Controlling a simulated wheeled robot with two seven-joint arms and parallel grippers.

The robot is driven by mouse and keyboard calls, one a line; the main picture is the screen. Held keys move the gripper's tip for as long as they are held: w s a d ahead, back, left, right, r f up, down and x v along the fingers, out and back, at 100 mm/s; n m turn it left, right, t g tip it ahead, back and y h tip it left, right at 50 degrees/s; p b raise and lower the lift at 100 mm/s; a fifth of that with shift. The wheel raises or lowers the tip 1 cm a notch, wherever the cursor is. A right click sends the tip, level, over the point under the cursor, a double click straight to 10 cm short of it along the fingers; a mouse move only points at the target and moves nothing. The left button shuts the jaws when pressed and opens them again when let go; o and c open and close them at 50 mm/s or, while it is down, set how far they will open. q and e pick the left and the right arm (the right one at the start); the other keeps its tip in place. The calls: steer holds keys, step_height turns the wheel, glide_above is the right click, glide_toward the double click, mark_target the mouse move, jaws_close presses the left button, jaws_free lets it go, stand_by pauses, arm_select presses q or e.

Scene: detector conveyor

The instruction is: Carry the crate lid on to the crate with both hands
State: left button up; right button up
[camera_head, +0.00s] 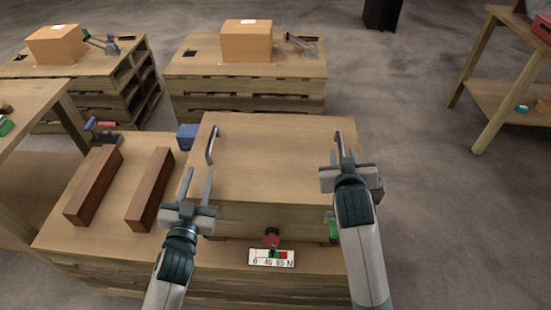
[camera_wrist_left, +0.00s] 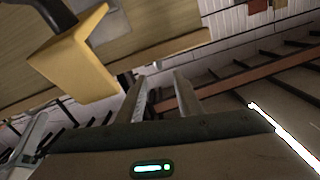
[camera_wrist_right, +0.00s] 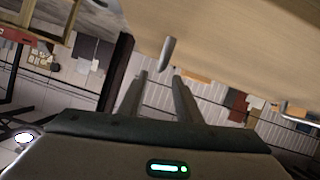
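The crate lid (camera_head: 275,150) is a flat wooden panel with a dark handle near its left edge (camera_head: 212,145) and another near its right edge. It lies over the crate (camera_head: 270,220), whose front wall shows below; I cannot tell whether it is fully seated. My left gripper (camera_head: 198,174) is open and empty, in front of the left handle and apart from it. My right gripper (camera_head: 346,145) is open close by the right handle; a grey handle end (camera_wrist_right: 167,52) shows just beyond its fingers in the right wrist view.
Two brown wooden bars (camera_head: 108,186) lie left of the crate on the pallet bench (camera_head: 75,237). Bare floor lies to the right.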

steer(key=shift+v, duration=1.65)
